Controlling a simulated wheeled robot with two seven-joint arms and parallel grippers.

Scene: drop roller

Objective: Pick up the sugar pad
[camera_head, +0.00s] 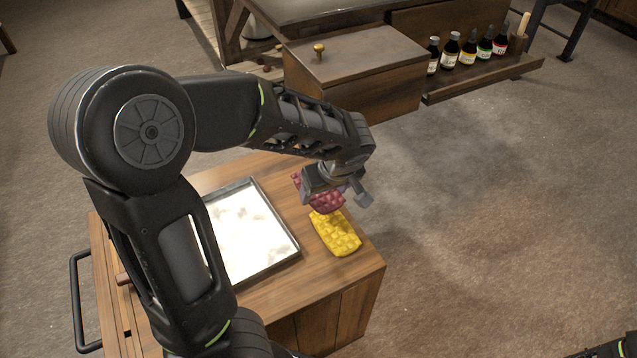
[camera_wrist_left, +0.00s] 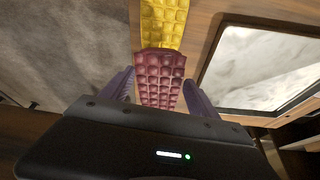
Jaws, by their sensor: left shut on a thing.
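A dark red, quilted sugar pad (camera_head: 327,204) is at my left gripper (camera_head: 337,188), above the right side of the wooden cart top. In the left wrist view the red pad (camera_wrist_left: 160,78) lies between the two fingers of my left gripper (camera_wrist_left: 160,92), which is shut on it. The gripper hides part of the pad in the head view. A yellow pad (camera_head: 336,234) of the same quilted kind lies on the cart top just in front of the red one. It also shows in the left wrist view (camera_wrist_left: 163,22). My right gripper is not in view.
A metal-rimmed tray (camera_head: 273,222) with a white, bright surface lies on the wooden cart (camera_head: 325,285), left of the pads. A wooden box with a brass knob (camera_head: 319,50) and a shelf of several small bottles (camera_head: 468,52) stand behind. Open floor lies to the right.

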